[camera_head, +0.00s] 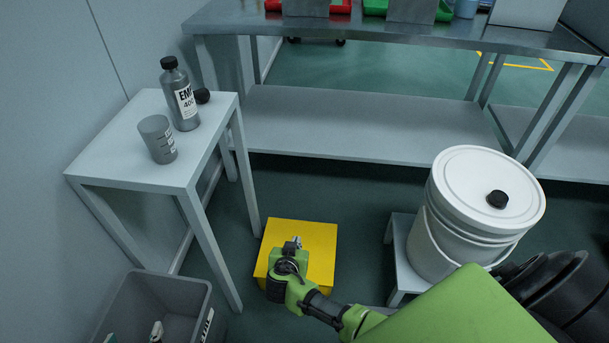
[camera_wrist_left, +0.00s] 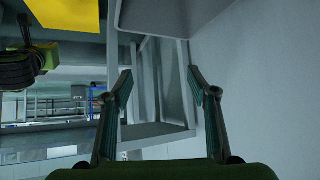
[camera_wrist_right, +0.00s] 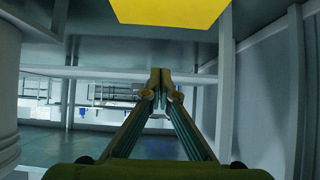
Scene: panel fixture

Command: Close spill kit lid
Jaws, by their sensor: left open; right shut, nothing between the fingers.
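The yellow spill kit (camera_head: 318,238) stands low on the floor between the side table and the small stool. Its yellow top looks flat, and I see no open gap; my arm covers part of its front. It also shows in the right wrist view (camera_wrist_right: 170,10) and the left wrist view (camera_wrist_left: 68,14). My right gripper (camera_head: 293,243) is shut and empty, above the spill kit's top in the head view; I cannot tell whether it touches.
A side table (camera_head: 100,155) holds a grey bottle (camera_head: 181,105), a black cap (camera_head: 202,96) and a grey cup (camera_head: 157,138). A white lidded bucket (camera_head: 450,232) with a black knob stands on a stool (camera_head: 399,245) at right. A long bench (camera_head: 440,42) stands behind.

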